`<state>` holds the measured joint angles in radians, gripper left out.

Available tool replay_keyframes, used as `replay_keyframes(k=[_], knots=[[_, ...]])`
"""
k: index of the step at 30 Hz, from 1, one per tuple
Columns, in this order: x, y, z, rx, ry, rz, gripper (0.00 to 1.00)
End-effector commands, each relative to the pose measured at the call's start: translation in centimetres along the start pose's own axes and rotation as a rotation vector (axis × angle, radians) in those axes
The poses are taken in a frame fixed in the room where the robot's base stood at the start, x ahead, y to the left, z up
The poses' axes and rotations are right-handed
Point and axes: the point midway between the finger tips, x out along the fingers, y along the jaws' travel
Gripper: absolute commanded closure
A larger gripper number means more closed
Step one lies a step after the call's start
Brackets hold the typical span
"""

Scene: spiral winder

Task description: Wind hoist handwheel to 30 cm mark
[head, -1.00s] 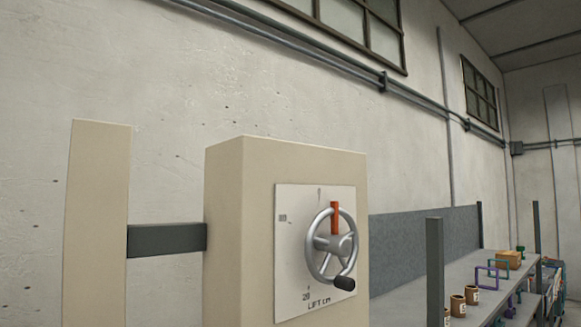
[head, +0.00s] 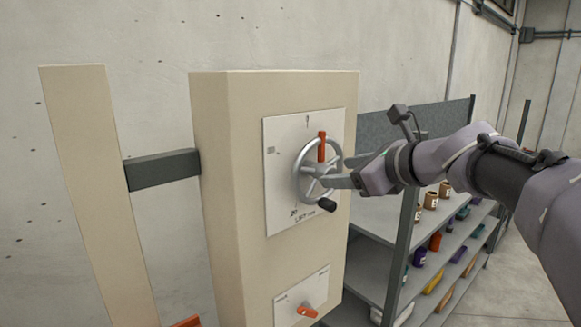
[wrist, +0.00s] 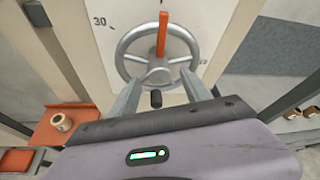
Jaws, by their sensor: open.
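The silver handwheel (head: 305,185) is mounted on a white dial plate (head: 280,205) on the beige cabinet. Its red marker (head: 321,147) points up toward the top tick. Its black knob (head: 327,205) is at the bottom of the rim. In the wrist view the handwheel (wrist: 121,54) fills the upper middle, with the "30" mark (wrist: 98,21) at upper left. My gripper (wrist: 160,84) is open and empty in front of the wheel. In the wrist view the knob (wrist: 156,98) appears between the fingers; in the head view they appear above it. I see no clear contact.
A smaller orange-red switch (head: 307,311) sits low on the cabinet (head: 222,200). A grey shelf rack (head: 366,270) with cups and coloured bins stands to the right. In the wrist view an orange surface (wrist: 83,122) bearing a cup (wrist: 61,121) lies at left.

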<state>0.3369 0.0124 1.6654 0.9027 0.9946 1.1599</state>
Motion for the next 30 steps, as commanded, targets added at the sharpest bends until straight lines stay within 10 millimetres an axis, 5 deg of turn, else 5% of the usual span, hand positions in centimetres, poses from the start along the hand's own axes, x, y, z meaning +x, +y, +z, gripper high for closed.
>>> replay_keyframes(k=[6,16,24,30], knots=[[2.5,0.0,0.0,-0.001,0.001,0.001,0.44],[2.9,0.0,0.0,-0.002,0.000,0.000,0.44],[2.9,0.0,0.0,-0.002,0.000,0.000,0.97],[2.9,0.0,0.0,-0.002,0.000,0.000,1.00]])
